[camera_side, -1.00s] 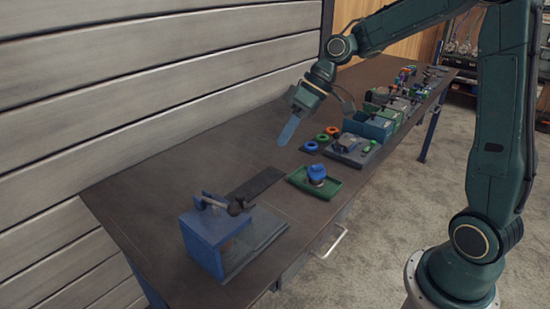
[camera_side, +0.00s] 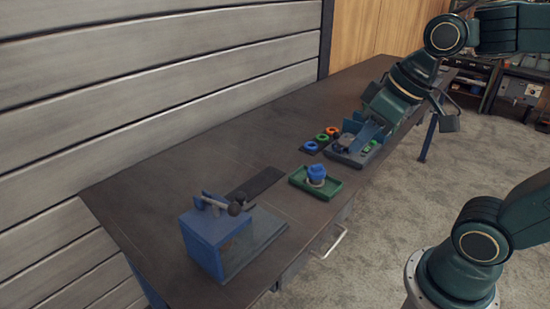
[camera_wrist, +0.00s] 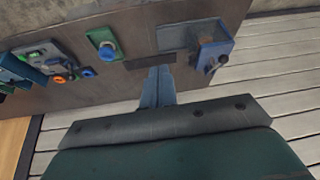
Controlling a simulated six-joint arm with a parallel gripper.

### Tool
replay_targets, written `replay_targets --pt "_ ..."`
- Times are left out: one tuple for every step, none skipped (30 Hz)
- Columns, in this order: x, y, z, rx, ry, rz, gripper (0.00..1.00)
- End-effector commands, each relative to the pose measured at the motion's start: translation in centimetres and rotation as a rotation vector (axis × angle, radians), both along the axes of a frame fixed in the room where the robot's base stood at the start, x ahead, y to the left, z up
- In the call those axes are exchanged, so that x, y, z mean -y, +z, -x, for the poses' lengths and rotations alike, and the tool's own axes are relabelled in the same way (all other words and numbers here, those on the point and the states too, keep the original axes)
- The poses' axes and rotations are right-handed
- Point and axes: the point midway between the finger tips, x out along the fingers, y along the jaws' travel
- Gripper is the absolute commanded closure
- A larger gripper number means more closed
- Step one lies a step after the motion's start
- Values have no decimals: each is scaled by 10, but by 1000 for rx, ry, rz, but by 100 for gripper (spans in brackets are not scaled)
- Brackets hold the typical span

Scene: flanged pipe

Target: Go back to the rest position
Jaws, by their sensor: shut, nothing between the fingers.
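My gripper (camera_side: 366,136) is at the right of the side view, pointing down and left, in front of a grey tray from this angle. Its two light blue fingers are together with nothing between them. In the wrist view the shut fingers (camera_wrist: 158,70) show over the bench (camera_side: 190,150), and I cannot tell their exact height above it. No part is held. The blue fixture (camera_side: 203,243) with a clamp on top stands at the near left end of the bench. The green tray (camera_side: 299,180) holds a blue part (camera_side: 316,173).
Blue, green and orange rings (camera_side: 322,138) lie in a row by the grey tray (camera_side: 347,158). A dark flat strip (camera_side: 257,183) lies behind the fixture. A slatted wall (camera_side: 150,70) borders the bench's left side.

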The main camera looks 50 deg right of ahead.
Motion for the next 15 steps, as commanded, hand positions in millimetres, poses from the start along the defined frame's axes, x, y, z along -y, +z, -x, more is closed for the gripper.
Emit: replay_targets --pt "1 0 10 12 -15 7 100" --pt "2 0 15 18 -27 11 100" --pt "4 -1 22 25 -40 15 100" --pt "5 -1 26 29 -49 19 100" --pt "6 -2 30 34 -59 21 100" --pt "8 -3 35 37 -69 24 100" --pt "9 -3 38 39 -77 25 100" --pt "10 -4 41 42 -83 26 100" --pt "11 -4 44 45 -91 27 100" --pt "12 -5 46 47 -97 28 100" --pt "12 -5 47 49 -101 29 100" --pt "13 -6 49 50 -104 29 100" --pt "13 -6 49 51 -106 29 100" --pt "13 -6 50 51 -108 30 100" --pt "13 -6 50 51 -109 30 100"
